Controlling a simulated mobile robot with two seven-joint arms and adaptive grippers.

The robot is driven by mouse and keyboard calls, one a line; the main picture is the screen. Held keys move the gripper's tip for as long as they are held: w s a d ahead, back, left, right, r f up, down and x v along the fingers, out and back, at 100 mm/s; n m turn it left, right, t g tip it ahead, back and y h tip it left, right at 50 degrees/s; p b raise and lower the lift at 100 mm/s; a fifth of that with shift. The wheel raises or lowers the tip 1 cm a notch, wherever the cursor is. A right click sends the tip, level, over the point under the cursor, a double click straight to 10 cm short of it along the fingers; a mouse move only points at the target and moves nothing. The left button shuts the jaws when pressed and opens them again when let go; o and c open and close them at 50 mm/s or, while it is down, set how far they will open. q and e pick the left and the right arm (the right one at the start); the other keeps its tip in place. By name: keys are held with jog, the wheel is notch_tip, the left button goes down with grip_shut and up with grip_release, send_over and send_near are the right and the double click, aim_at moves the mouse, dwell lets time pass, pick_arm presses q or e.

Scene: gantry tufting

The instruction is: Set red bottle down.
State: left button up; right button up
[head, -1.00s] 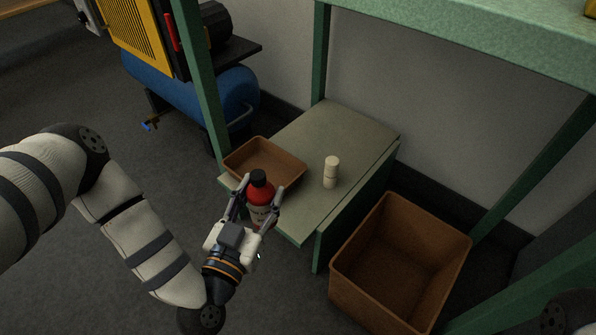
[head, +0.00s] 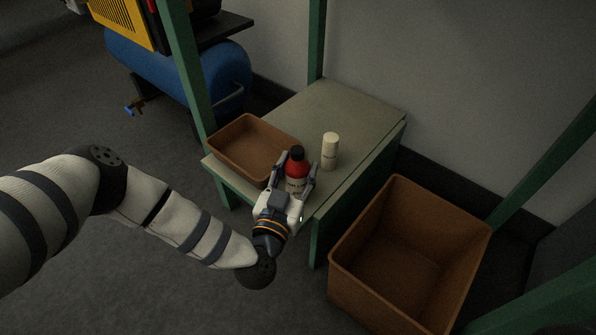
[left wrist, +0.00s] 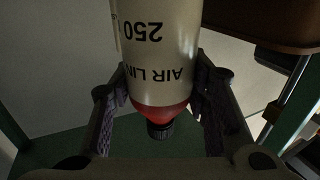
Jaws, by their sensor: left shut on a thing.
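The red bottle (head: 296,167) has a black cap, a red top and a pale label. It stands about upright over the front part of the low green table (head: 352,104). My left gripper (head: 297,178) is shut on it, with a finger on either side. In the left wrist view the bottle (left wrist: 160,60) shows upside down between the fingers (left wrist: 162,100), its label partly readable. The bottle's base is hidden in the head view by my gripper, so I cannot tell whether it touches the table. My right gripper is out of view.
A shallow brown tray (head: 222,157) lies left of the bottle, close to it. A cream cylinder (head: 330,151) stands just to its right. A deep brown bin (head: 345,275) is right of the table. Green posts (head: 186,75) frame the table; its back is clear.

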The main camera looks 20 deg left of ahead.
pick_arm(q)
jog(key=o, duration=1.4)
jog(key=shift+c, duration=0.2)
jog(key=shift+r, duration=0.2)
jog(key=s+p, duration=0.4)
jog(key=s, duration=0.8)
jog(key=shift+d, duration=0.3)
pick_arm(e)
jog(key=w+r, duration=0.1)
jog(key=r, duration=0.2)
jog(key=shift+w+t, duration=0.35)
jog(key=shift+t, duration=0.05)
pick_arm(q)
jog(key=shift+s+f, duration=0.1)
jog(key=shift+f, duration=0.05)
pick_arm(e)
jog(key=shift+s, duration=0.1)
